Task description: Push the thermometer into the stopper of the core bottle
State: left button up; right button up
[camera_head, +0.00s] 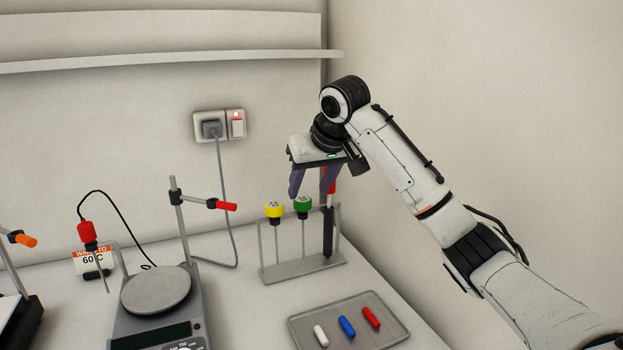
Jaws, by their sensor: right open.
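My right gripper (309,195) points down above the rack at the back right. Its two purple fingers are apart, with nothing seen between them. A yellow-topped thin-stemmed piece (274,209) and a green-topped one (303,204) stand upright in the rack (305,270), below the fingers. A red-topped piece (331,188) with a thick black lower part is partly hidden by the right-hand finger; I cannot tell whether they touch. A red-handled probe (87,233) on a black cable stands at the left. I cannot tell which piece is the thermometer. No bottle or stopper shows. My left gripper is not in view.
A hotplate (156,289) with a red-tipped clamp stand (183,219) stands left of the rack. A tray (395,329) with white, blue and red bars lies in front.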

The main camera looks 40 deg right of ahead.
aim_at(304, 200)
jog(key=shift+x, duration=3.6)
jog(key=shift+r, duration=0.1)
jog(key=c, duration=1.2)
